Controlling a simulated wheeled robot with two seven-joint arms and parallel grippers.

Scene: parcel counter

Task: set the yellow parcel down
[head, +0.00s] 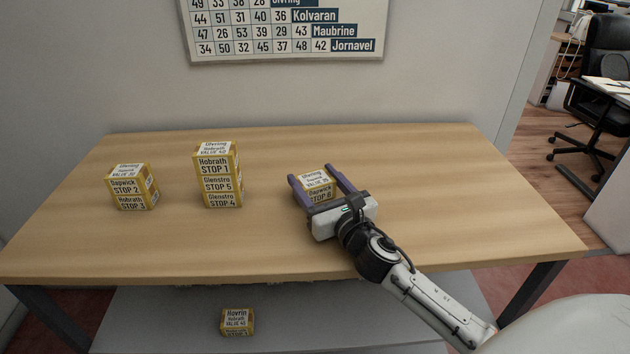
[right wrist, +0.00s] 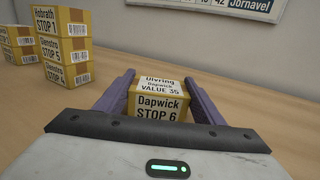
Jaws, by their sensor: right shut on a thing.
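The yellow parcel (head: 316,184) has white labels reading "Ulvring", "Dapwick" and "STOP 6". It is upright, right of the middle of the wooden table (head: 440,200). My right gripper (head: 316,180) is shut on it, one purple finger on each side. The parcel also shows between the fingers in the right wrist view (right wrist: 158,103). Its underside is hidden by my gripper, so I cannot tell whether it touches the table top. My left gripper is in neither view.
A stack of yellow parcels (head: 218,176) stands left of the held one. A shorter stack (head: 133,187) is further left. Another parcel (head: 237,321) lies on the grey surface below the table's front edge. The table's right side is clear. A chart (head: 290,28) hangs behind.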

